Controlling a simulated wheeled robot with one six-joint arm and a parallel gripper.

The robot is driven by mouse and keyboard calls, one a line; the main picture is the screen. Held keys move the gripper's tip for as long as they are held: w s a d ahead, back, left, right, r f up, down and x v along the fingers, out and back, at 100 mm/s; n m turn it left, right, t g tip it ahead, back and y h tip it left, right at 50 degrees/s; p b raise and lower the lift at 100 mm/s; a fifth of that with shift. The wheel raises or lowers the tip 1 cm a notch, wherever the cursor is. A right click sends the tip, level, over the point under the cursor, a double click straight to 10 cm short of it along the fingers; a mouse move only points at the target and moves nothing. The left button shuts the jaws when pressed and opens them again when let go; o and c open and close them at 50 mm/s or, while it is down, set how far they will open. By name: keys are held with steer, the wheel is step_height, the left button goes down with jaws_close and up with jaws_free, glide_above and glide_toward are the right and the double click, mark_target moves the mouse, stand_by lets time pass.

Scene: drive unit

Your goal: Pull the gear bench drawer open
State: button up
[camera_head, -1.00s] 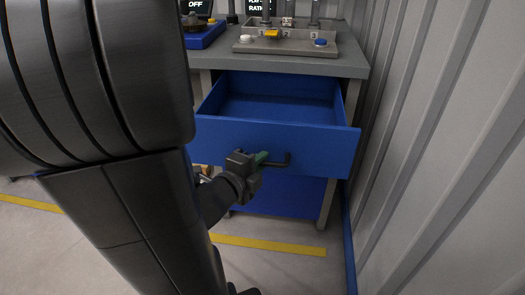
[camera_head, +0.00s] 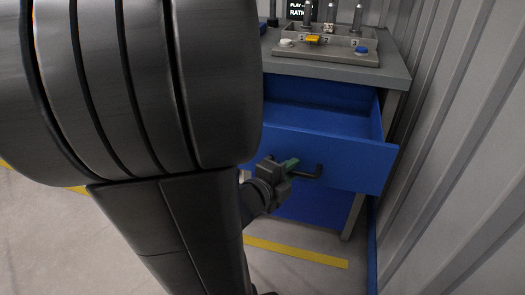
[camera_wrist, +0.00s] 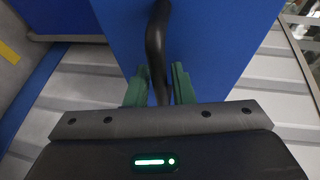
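The blue gear bench drawer (camera_head: 345,160) is pulled well out from under the grey bench top (camera_head: 340,72), and its empty-looking inside shows in the head view. Its dark bar handle (camera_head: 315,173) is on the drawer front. My gripper (camera_head: 289,164) is at the left part of this handle. In the wrist view, the green fingers of my gripper (camera_wrist: 160,87) sit close on either side of the handle (camera_wrist: 156,42) and appear shut on it. The drawer front (camera_wrist: 220,35) fills the upper middle there. My arm hides the drawer's left side in the head view.
A grey fixture (camera_head: 325,50) with pegs, a yellow part and buttons stands on the bench. A corrugated wall (camera_head: 455,140) runs close along the right. A yellow floor line (camera_head: 295,252) crosses the clear floor in front of the bench.

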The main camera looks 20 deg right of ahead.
steer(key=p+v, duration=0.2)
steer(key=v, duration=1.1)
steer(key=shift+a+p, duration=0.3)
steer(key=shift+p, duration=0.1)
steer(key=shift+s+r, duration=0.1)
steer(key=shift+s, duration=0.1)
steer(key=shift+w+d, duration=0.1)
stand_by(0.3)
steer(key=b+x, duration=0.1)
steer(key=x, duration=0.7)
stand_by(0.7)
stand_by(0.4)
